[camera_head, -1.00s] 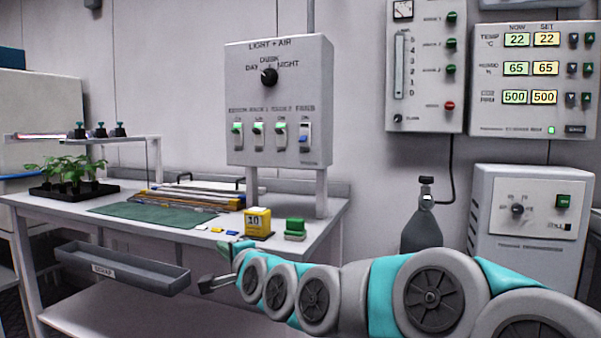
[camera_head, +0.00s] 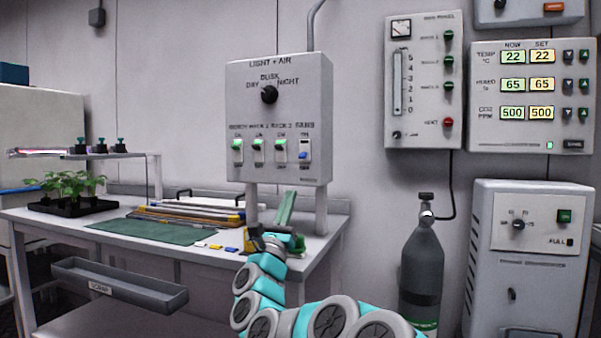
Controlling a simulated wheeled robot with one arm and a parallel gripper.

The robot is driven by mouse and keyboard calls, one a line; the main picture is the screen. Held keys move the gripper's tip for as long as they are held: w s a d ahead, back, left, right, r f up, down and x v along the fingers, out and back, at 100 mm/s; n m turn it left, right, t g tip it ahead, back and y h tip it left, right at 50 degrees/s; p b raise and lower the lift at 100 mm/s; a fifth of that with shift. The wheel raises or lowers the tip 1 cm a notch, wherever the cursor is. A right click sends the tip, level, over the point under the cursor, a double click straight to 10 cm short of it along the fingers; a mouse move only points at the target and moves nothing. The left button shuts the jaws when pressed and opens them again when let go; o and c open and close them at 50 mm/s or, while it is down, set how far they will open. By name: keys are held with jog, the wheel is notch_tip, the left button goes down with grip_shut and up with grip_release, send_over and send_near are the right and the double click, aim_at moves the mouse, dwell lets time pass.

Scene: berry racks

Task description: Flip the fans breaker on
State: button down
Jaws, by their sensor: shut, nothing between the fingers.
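The fans breaker (camera_head: 304,150) is the rightmost of the switches on the grey LIGHT + AIR panel (camera_head: 245,105). Its lower part shows blue, while the other three switches show green at the top. My gripper (camera_head: 256,238) is shut and empty. It appears below the panel, over the right end of the bench in the picture, apart from the breaker. The fingertips are small and partly merge with the wrist.
The panel stands on two posts on the white bench (camera_head: 110,222). A green mat (camera_head: 150,232), a tray of seedlings (camera_head: 62,208) and small coloured blocks lie there. A grey scrap bin (camera_head: 120,290) hangs in front. A gas cylinder (camera_head: 421,265) stands right.

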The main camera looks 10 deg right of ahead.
aim_at(300, 170)
jog(key=shift+d, duration=0.1)
dwell(0.3)
jog(key=shift+w+d+r+m, duration=0.3)
jog(key=shift+r, duration=0.15)
jog(key=shift+p+x, duration=0.95)
jog(key=shift+x, duration=3.4)
jog(key=shift+s+r, duration=0.1)
